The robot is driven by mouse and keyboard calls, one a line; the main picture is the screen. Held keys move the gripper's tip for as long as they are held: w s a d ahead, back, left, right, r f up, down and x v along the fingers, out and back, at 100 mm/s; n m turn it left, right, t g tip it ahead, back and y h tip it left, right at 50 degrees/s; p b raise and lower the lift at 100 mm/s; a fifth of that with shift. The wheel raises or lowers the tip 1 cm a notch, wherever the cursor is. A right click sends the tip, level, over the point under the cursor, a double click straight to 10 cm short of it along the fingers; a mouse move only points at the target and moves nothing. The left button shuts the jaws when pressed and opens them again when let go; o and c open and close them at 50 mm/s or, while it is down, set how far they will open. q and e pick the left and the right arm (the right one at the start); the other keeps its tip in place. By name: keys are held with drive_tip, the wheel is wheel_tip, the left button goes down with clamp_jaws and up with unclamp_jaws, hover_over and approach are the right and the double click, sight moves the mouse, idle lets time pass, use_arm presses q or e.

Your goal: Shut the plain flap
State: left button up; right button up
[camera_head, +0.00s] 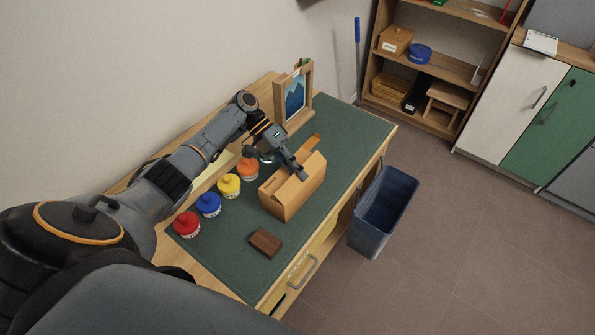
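A light brown box (281,201) stands on the green desk mat, with a slanting top face towards the right. My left gripper (301,175) reaches over the box from behind and its tip is at the top of the box. It covers part of the top, so I cannot tell which flap is the plain one, how far each flap is open, or whether the tip touches. Its fingers are too small and overlapped to tell open from shut. An orange-brown piece (314,139) shows just behind the box; I cannot tell if it is a flap. My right gripper is out of view.
Red (187,225), blue (209,205), yellow (229,186) and orange (248,169) lidded pots line the mat's left side. A dark brown block (265,243) lies in front of the box. A picture frame (295,95) stands behind. A blue-grey bin (381,213) stands right of the desk.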

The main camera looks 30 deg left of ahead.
use_arm(q)
drive_tip(key=shift+o, duration=1.3)
drive_tip(key=v, duration=0.8)
